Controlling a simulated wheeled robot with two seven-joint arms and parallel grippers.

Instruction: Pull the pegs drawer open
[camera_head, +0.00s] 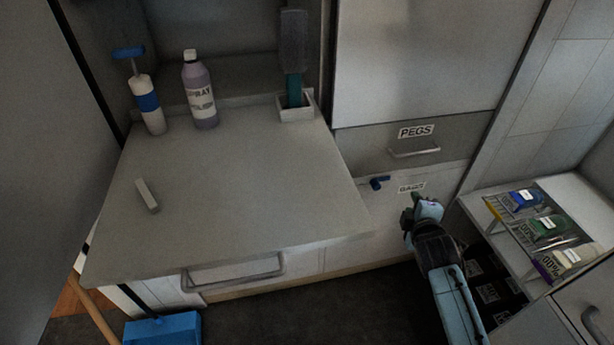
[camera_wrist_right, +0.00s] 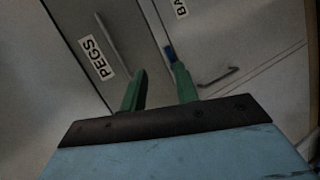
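The pegs drawer (camera_head: 462,136) is a grey front in the cabinet, labelled PEGS, with a slim bar handle (camera_head: 414,153) below the label. It looks shut. In the right wrist view the PEGS label (camera_wrist_right: 97,59) is at the left. My right gripper (camera_head: 416,200) is in front of the lower drawer labelled BAGS, below and apart from the pegs handle. In the right wrist view its two green fingers (camera_wrist_right: 160,85) stand apart with nothing visible between them. My left gripper is not in view.
A blue object (camera_head: 378,183) is at the lower drawer front. A shelf with packets (camera_head: 548,227) stands at right.

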